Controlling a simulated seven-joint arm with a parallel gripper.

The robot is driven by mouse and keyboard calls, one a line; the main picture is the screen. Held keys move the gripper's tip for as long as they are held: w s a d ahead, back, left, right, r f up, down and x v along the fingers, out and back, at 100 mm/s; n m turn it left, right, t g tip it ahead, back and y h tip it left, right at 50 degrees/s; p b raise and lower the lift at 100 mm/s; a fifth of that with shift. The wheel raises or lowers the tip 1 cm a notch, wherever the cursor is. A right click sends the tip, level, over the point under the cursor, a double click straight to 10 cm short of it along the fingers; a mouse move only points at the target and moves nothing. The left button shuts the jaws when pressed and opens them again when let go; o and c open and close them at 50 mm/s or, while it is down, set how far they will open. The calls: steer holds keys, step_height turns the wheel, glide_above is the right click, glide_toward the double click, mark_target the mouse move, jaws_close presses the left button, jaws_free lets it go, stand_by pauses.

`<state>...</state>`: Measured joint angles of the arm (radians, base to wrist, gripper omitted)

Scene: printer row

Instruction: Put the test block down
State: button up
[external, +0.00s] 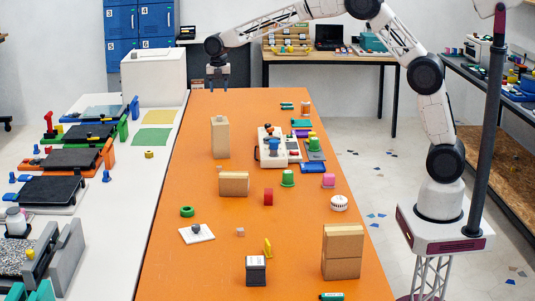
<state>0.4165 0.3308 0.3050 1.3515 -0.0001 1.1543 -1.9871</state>
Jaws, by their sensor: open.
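My gripper (217,86) hangs at the far left end of the orange table (190,150), pointing down. Its two fingers are apart, and I see nothing between them. I cannot tell for certain which thing is the test block. A dark block with a pale label (256,271) stands upright near the front of the table, well away from my gripper. Wooden blocks also stand there: an upright one (220,138), a lower one (233,184) and a stacked pair (342,250) at the front right.
A white and red device (278,148) stands mid-table among several small coloured pieces. A green ring (187,211) and a white plate with a grey knob (197,233) lie at left. A white box (153,78) stands beside my gripper. Printers line the white table (115,225).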

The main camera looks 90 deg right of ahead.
steer(key=s+a+r+m+t, duration=0.1)
steer(key=s+a+r+m, duration=0.4)
steer(key=s+a, duration=0.65)
steer(key=s+a+r+m, duration=0.3)
steer(key=s+a+r, duration=0.4)
steer(key=s+a, duration=0.45)
steer(key=s+a+f+m, duration=0.2)
steer(key=s+a, duration=0.3)
steer(key=s, duration=0.6)
steer(key=s+a+f+m+t, duration=0.1)
steer(key=s+a+f+m, duration=0.2)
steer(key=s, duration=0.8)
steer(key=s+a+f+m, duration=0.3)
steer(key=s+a+m, duration=0.2)
steer(key=s, duration=0.6)
steer(key=shift+s+a+t, duration=0.25)
steer(key=shift+a+t, duration=0.05)
steer(key=shift+a, duration=0.5)
